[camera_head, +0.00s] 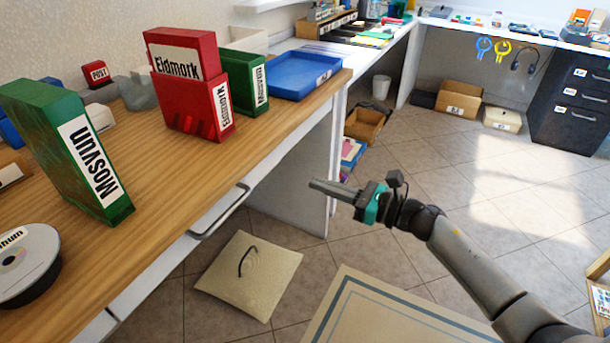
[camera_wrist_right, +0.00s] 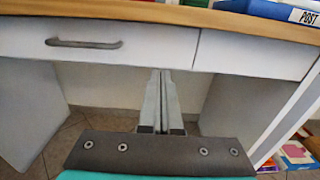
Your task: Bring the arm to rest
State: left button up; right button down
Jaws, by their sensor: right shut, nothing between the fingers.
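My right arm comes in from the lower right in the head view. Its gripper (camera_head: 325,189) is shut and empty, held in the air off the desk's front edge and pointing left toward the desk. In the right wrist view the two fingers of the gripper (camera_wrist_right: 162,100) lie together, with the white desk front behind them. My left gripper is not in view.
The wooden desk (camera_head: 165,170) bears a green Mosvun box (camera_head: 75,150), red Eidmork boxes (camera_head: 190,85), a disc spindle (camera_head: 25,262) and a blue tray (camera_head: 297,75). A drawer handle (camera_wrist_right: 84,43) juts from the desk front. A cushion (camera_head: 248,275) lies on the floor. Open tiled floor lies to the right.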

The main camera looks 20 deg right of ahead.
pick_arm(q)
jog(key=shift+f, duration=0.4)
pick_arm(e)
jog(key=shift+v, duration=0.85)
